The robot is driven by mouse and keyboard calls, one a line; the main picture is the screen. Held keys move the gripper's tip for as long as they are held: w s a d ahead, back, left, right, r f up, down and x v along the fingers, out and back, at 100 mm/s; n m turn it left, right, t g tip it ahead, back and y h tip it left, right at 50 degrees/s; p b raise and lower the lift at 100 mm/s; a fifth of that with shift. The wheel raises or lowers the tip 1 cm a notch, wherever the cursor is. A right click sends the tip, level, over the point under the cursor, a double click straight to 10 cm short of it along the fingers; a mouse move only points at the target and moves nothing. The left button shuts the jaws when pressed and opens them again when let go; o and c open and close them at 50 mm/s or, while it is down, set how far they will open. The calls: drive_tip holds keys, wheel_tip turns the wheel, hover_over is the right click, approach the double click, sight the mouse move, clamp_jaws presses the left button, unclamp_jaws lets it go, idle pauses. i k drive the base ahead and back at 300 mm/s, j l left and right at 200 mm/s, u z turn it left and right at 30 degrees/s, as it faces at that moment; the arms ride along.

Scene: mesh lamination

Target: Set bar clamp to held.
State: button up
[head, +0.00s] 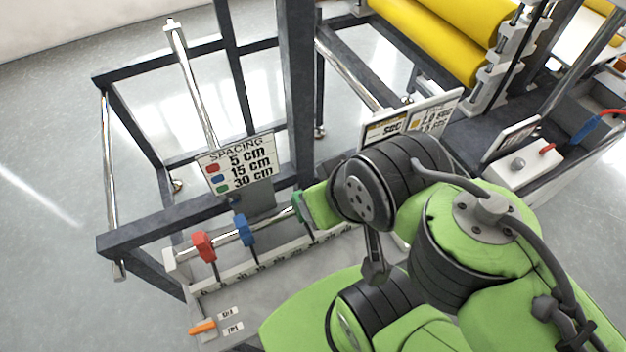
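An orange lever (203,327) lies at the lower left of the machine, beside two small white labels (230,320) whose words I cannot read. It looks like the bar clamp's handle, but I cannot be sure. A metal bar with red (204,246) and blue (245,230) blocks runs above it; a green block (299,206) is further right, partly covered by my arm. A narrow grey part below my wrist seems to be my gripper (376,270), seen edge-on. It is well to the right of the orange lever and apart from it. Its fingers cannot be made out.
A spacing sign (238,163) lists red 5 cm, blue 15 cm, green 30 cm. Yellow rollers (430,38) stand at the back right. A white box with a red lever (525,165) is at right. Floor at left is clear.

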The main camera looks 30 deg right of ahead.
sight(205, 327)
drive_tip(key=z, duration=0.1)
drive_tip(key=k+l+u, duration=0.1)
drive_tip(key=u, duration=1.9)
drive_tip(key=j+u, duration=0.1)
drive_tip(key=u, duration=0.4)
drive_tip(key=j+u, duration=0.15)
drive_tip(key=u, duration=0.3)
